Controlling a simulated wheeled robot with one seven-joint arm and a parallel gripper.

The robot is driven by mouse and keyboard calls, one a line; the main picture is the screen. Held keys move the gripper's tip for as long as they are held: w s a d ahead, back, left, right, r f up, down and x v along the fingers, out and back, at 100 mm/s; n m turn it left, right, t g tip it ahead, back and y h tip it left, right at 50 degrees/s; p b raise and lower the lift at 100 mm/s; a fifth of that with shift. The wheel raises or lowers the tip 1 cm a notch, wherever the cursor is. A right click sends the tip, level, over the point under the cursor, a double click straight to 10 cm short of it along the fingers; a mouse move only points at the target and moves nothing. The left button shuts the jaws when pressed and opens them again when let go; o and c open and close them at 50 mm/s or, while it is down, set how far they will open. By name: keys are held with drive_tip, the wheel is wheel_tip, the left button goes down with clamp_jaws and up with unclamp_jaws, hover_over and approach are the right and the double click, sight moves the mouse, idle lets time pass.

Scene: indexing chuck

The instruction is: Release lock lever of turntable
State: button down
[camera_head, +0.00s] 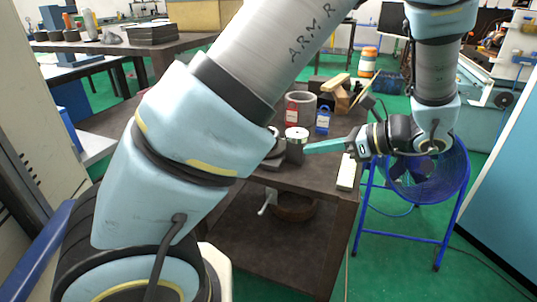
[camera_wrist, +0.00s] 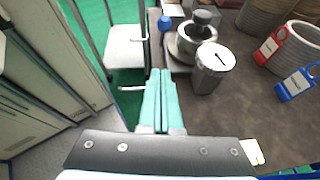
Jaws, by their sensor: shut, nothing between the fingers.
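The turntable (camera_wrist: 184,50) is a round grey metal unit with a dark knob-like piece on top, at the top middle of the wrist view. A small blue knob (camera_wrist: 165,23) shows at its left side; I cannot tell for sure whether it is the lock lever's end. A metal cylinder (camera_wrist: 210,78) with a slotted bright top stands in front of the turntable, and shows in the head view (camera_head: 296,136). In the head view my arm hides most of the turntable. My gripper (camera_wrist: 160,72) is shut and empty, its teal fingers together left of the cylinder, apart from the knob.
The dark workbench (camera_head: 318,178) also holds a grey ring (camera_head: 301,97), a red padlock tag (camera_wrist: 271,46) and a blue one (camera_wrist: 296,83). A white block (camera_head: 347,172) lies near its right edge. A blue fan (camera_head: 430,175) stands to the right.

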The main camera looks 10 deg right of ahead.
drive_tip(key=shift+s+d, duration=0.1)
drive_tip(key=shift+d, duration=0.15)
drive_tip(key=p+x, duration=0.1)
drive_tip(key=x, duration=0.9)
drive_tip(key=shift+a+r, duration=0.1)
drive_tip(key=shift+a, duration=0.05)
drive_tip(key=shift+w+a+r+p, duration=0.55)
drive_tip(key=shift+w+a+p, duration=0.1)
drive_tip(key=shift+w+a, duration=0.15)
drive_tip(key=shift+w+a+r, duration=0.15)
drive_tip(key=shift+w+a, duration=0.3)
drive_tip(key=shift+a, duration=0.1)
